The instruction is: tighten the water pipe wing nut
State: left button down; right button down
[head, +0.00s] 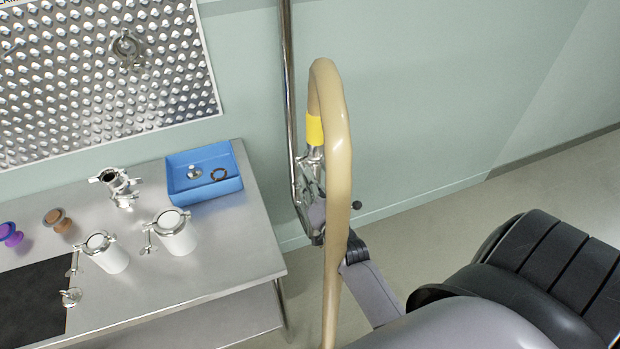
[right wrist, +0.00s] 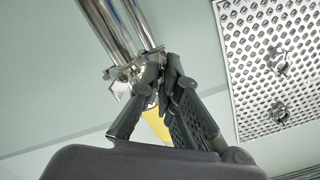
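The steel water pipe (head: 287,90) runs down the wall, with a clamp joint beside the yellow-banded beige hose (head: 340,120). In the right wrist view, the pipe (right wrist: 112,30) ends at a shiny clamp (right wrist: 122,76). My right gripper (right wrist: 163,78) is at the clamp's side, its dark fingers drawn close together. The wing nut seems to be between the fingertips, mostly hidden by them. In the head view, my right gripper (head: 314,215) is low beside the pipe, partly covered by the hose. My left gripper is not in view.
A steel table (head: 225,265) at the left holds a blue tray (head: 205,194), white clamped cylinders (head: 176,238) and small fittings. A dimpled metal panel (head: 90,80) hangs on the wall. The beige hose loops close in front of my right gripper.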

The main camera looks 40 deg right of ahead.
jog(key=m+b, duration=0.1)
jog(key=m, duration=1.1)
jog(key=shift+f, duration=0.15)
jog(key=shift+m, duration=0.3)
jog(key=c, duration=1.8)
grip_release()
jog(key=v, duration=1.2)
